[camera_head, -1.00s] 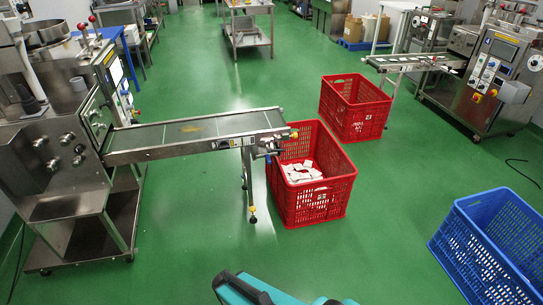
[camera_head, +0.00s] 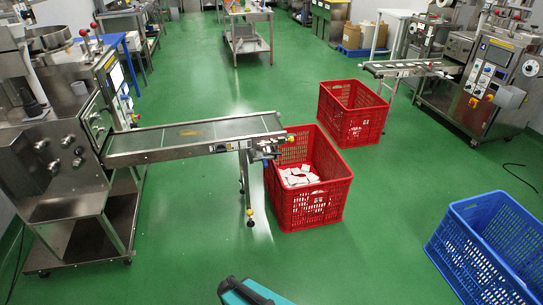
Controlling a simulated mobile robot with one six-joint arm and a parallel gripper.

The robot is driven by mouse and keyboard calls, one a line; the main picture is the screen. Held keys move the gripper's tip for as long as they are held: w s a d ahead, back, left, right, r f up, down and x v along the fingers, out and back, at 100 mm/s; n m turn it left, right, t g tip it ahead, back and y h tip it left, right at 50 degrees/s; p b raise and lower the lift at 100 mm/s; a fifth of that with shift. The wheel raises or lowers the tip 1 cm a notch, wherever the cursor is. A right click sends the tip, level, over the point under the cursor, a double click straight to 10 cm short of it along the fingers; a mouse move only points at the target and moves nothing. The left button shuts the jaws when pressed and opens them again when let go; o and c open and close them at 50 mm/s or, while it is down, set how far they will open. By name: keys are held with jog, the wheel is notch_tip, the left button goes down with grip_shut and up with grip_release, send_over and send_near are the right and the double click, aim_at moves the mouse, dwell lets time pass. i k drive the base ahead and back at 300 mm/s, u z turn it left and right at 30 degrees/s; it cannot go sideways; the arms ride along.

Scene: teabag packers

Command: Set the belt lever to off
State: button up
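A packing machine (camera_head: 68,150) of bare metal stands at the left. Its conveyor belt (camera_head: 195,134) runs out to the right and ends beside a red crate. A small dark control box (camera_head: 220,147) sits on the near side rail of this conveyor, close to its outer end. A second machine (camera_head: 487,80) with its own conveyor (camera_head: 412,68) stands at the far right. No belt lever can be made out clearly at this size, nor its setting. My gripper is not in view; only a teal and black part of my own body shows at the bottom edge.
The near red crate (camera_head: 306,207) holds white packets (camera_head: 298,176). A second red crate (camera_head: 350,128) stands behind it, and a blue crate (camera_head: 490,250) at the lower right. A metal trolley (camera_head: 248,38) stands at the back. The green floor (camera_head: 370,215) between is clear.

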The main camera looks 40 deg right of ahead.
aim_at(266, 154)
jog(key=z, duration=0.1)
jog(key=i, duration=0.9)
jog(key=u, duration=0.05)
